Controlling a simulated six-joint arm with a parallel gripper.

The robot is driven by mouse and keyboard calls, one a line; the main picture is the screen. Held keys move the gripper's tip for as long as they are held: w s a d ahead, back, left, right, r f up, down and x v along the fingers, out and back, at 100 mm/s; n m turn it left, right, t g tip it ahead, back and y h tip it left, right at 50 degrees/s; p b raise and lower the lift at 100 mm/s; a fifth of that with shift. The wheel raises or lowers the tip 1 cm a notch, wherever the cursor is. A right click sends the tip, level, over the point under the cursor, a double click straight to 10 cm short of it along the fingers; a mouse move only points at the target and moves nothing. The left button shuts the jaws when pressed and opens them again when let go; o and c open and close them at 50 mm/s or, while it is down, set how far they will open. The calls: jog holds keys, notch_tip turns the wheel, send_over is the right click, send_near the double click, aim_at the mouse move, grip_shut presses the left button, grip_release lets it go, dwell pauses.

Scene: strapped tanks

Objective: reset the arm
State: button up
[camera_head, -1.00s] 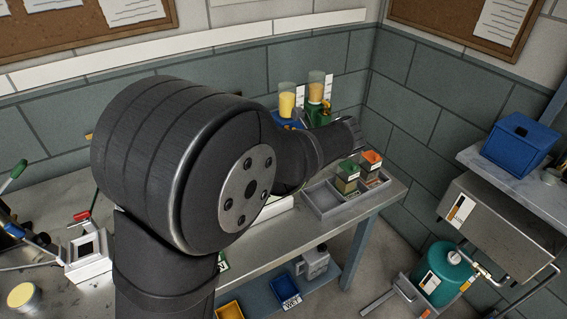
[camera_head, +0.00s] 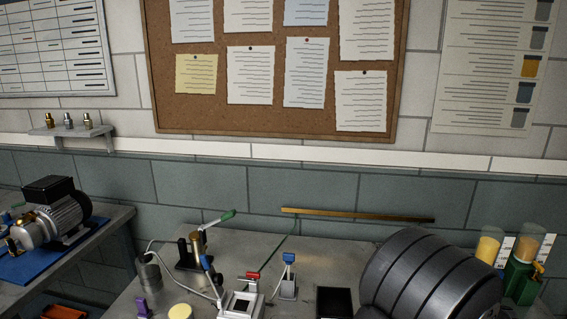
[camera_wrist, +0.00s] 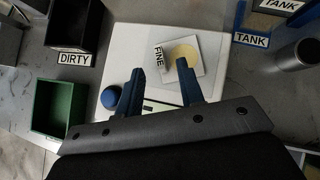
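My gripper (camera_wrist: 161,78) shows in the wrist view as two blue fingers standing apart, with nothing seen between them. It is above a white board (camera_wrist: 125,45). A pale square labelled FINE (camera_wrist: 192,71), with a round yellow centre, lies beyond the right fingertip. A blue ball-like knob (camera_wrist: 110,97) is left of the left finger.
A dark bin labelled DIRTY (camera_wrist: 72,25) and a green bin (camera_wrist: 61,108) are on the left in the wrist view. A grey cylinder (camera_wrist: 295,55) stands at right. A motor pump (camera_head: 55,220) sits on the left bench. Yellow-filled containers (camera_head: 488,250) stand beside my arm.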

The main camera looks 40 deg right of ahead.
jog(key=shift+x, duration=1.5)
jog(key=shift+w+d+r, duration=0.1)
jog(key=shift+r, duration=0.25)
